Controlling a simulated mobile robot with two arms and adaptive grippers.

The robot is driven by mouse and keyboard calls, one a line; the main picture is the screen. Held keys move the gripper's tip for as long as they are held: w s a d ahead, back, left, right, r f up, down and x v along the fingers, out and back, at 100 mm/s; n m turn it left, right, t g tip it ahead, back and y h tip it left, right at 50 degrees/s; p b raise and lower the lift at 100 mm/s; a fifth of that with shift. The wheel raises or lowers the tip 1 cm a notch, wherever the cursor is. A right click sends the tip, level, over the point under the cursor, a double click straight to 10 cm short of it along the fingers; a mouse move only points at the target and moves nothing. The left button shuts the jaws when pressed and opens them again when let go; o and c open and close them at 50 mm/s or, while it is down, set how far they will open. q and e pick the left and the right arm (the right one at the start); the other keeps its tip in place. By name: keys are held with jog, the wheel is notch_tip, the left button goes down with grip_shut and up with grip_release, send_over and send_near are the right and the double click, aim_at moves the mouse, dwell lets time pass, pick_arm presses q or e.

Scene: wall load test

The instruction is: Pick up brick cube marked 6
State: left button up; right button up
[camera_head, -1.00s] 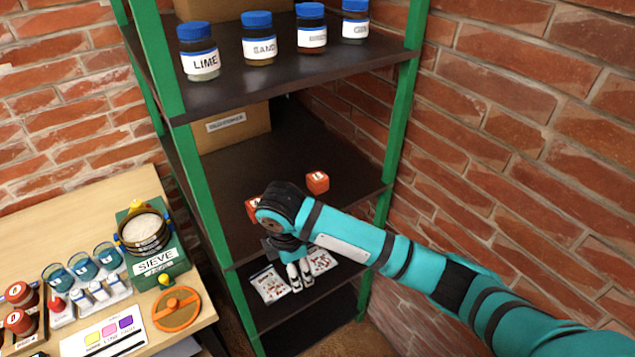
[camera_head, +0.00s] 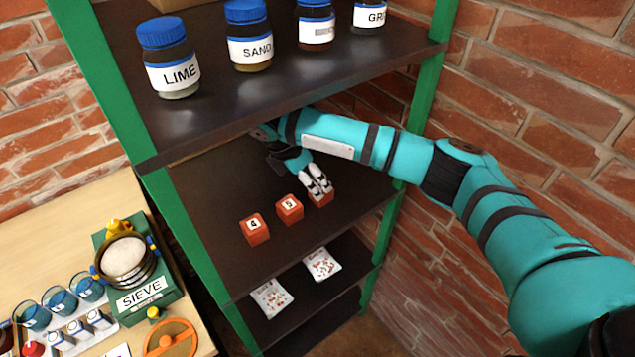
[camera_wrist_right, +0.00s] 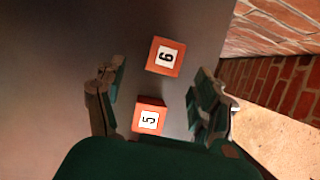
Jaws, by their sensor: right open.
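The brick cube marked 6 (camera_wrist_right: 165,57) is red-orange with a white label and sits on the dark middle shelf. In the head view it is the rightmost cube (camera_head: 322,201), partly hidden by my right gripper (camera_head: 317,183). In the right wrist view my right gripper (camera_wrist_right: 158,82) is open and empty. Cube 6 shows just beyond its fingertips, roughly centred between their lines. The cube marked 5 (camera_wrist_right: 149,116) shows nearer the palm, between the fingers in the picture; its height relative to them is unclear. My left gripper is not in view.
Cube 5 (camera_head: 289,209) and cube 4 (camera_head: 254,229) stand left of cube 6. The upper shelf (camera_head: 215,112) with labelled jars is close above my right arm. A green post (camera_head: 424,95) and brick wall are at the right. Seed packets (camera_head: 322,264) lie on the shelf below.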

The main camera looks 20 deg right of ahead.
aim_at(319, 188)
jog(key=shift+s+d+f+p, duration=0.2)
jog(key=shift+d+f+p, duration=0.25)
jog(key=shift+f, duration=0.2)
jog(key=p+x, duration=0.1)
jog(key=x, duration=0.1)
jog(key=shift+w+d+f, duration=0.1)
jog(key=shift+d+f, duration=0.15)
jog(key=shift+d, duration=0.05)
jog(key=shift+x, duration=0.85)
jog(key=shift+w+a+f, duration=0.1)
jog(key=shift+f, duration=0.05)
jog(key=shift+c, duration=0.2)
jog(key=c, duration=1.3)
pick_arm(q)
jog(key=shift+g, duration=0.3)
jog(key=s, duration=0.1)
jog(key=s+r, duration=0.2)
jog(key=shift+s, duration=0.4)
